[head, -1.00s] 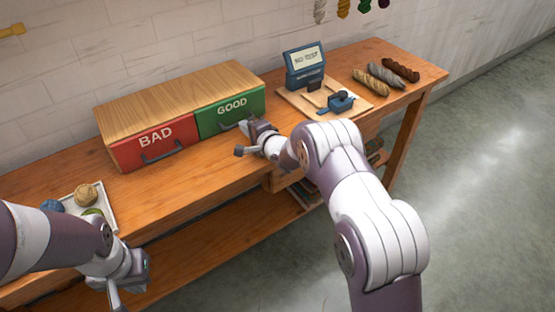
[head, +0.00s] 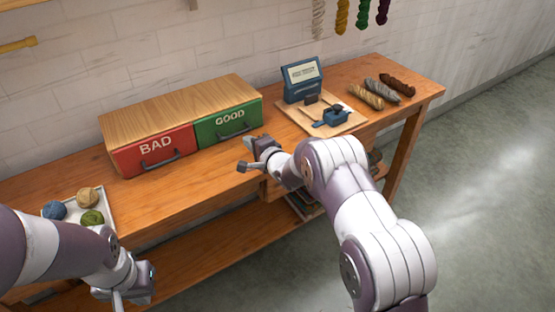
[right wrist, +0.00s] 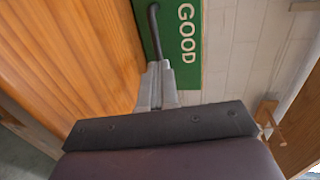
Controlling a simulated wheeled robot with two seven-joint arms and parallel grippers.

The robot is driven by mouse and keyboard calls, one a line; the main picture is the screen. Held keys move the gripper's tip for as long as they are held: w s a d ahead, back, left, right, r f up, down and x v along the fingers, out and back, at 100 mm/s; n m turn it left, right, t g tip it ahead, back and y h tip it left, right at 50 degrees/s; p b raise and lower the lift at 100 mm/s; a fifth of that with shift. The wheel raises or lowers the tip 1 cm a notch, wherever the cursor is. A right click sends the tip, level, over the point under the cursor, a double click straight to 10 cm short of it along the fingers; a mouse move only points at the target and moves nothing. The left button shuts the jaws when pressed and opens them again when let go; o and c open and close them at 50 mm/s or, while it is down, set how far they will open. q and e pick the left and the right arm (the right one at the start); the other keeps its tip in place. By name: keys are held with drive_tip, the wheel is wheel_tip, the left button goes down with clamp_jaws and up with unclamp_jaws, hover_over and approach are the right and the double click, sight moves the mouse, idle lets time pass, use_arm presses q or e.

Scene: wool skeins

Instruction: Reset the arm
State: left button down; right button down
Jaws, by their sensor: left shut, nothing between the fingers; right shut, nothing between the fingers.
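My right gripper (head: 246,155) is shut and empty, in front of the green GOOD drawer (head: 212,128) and above the table's front edge. In the right wrist view its fingers (right wrist: 157,86) are together, with the GOOD drawer's handle (right wrist: 155,30) beyond them; I cannot tell the exact gap. My left gripper (head: 122,295) is at the lower left, in front of the table edge, shut and empty, partly hidden by its own wrist. Both drawers, GOOD and the red BAD one (head: 152,152), look closed.
A white tray (head: 108,213) with yellow, blue and green wool balls sits at the table's left. A board (head: 300,122) with a blue device (head: 303,80) stands to the right. Several twisted skeins (head: 383,90) lie at the right end. Coloured skeins hang on the wall.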

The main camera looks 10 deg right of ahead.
drive_tip(key=s+d+f+n+g+h+p, duration=0.25)
drive_tip(key=s+d+n+g, duration=0.25)
drive_tip(key=s, duration=0.6)
drive_tip(key=s+d+f+n+g+h+p, duration=0.1)
drive_tip(key=s+d+n+g+h+p, duration=0.25)
drive_tip(key=s, duration=0.85)
drive_tip(key=s+r+n+g+p, duration=0.4)
drive_tip(key=s+r+n+p, duration=0.1)
drive_tip(key=s+r, duration=1.1)
drive_tip(key=shift+s+a+r+g+p, duration=0.2)
drive_tip(key=shift+r+g+p, duration=0.15)
drive_tip(key=shift+p, duration=0.35)
drive_tip(key=shift+n, duration=0.25)
